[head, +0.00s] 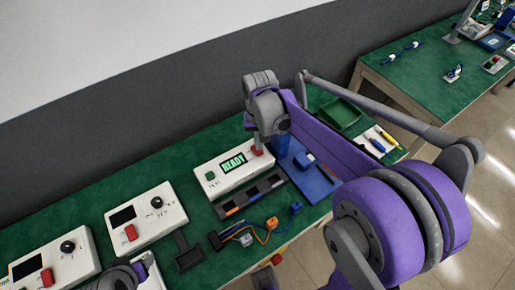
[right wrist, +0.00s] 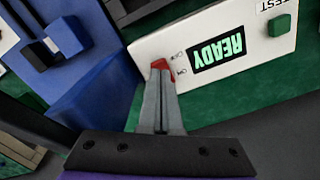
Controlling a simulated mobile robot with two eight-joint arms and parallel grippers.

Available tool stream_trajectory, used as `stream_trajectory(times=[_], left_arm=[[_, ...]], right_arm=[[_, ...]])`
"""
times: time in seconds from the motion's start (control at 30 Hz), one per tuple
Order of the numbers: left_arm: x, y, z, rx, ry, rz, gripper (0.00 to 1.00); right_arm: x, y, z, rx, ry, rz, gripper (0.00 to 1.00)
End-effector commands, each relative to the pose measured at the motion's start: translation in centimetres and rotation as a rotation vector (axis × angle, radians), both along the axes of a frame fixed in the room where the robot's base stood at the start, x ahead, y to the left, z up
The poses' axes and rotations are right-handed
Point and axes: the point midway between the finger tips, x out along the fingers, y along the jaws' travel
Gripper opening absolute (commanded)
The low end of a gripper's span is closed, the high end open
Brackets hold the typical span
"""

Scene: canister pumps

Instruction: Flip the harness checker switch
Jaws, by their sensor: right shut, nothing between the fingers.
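The harness checker (head: 234,173) is a white box with a lit green READY display, at the middle of the green bench. It also shows upside down in the right wrist view (right wrist: 222,30). Its red switch (right wrist: 161,65) sits beside the display, near the I and O marks. My right gripper (right wrist: 163,72) is shut and empty, its fingertips at the switch and partly covering it. I cannot tell if they touch it. In the head view the right wrist hangs over the box's right end.
A blue fixture (right wrist: 95,95) stands close beside my right fingers. A green TEST button (right wrist: 281,25) is on the checker. In the head view, a dark tray (head: 250,195) and orange cable (head: 262,238) lie in front, and white control boxes (head: 147,214) stand left.

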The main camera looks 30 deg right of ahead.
Motion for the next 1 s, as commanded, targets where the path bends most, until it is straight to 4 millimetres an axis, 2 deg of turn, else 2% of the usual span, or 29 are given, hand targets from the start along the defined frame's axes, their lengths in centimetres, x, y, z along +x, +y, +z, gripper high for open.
stream_trajectory(times=[1.0], left_arm=[[-0.1,0.0,-0.62,0.0,0.002,0.0,0.6]], right_arm=[[-0.01,0.0,-0.86,0.0,0.0,0.0,0.0]])
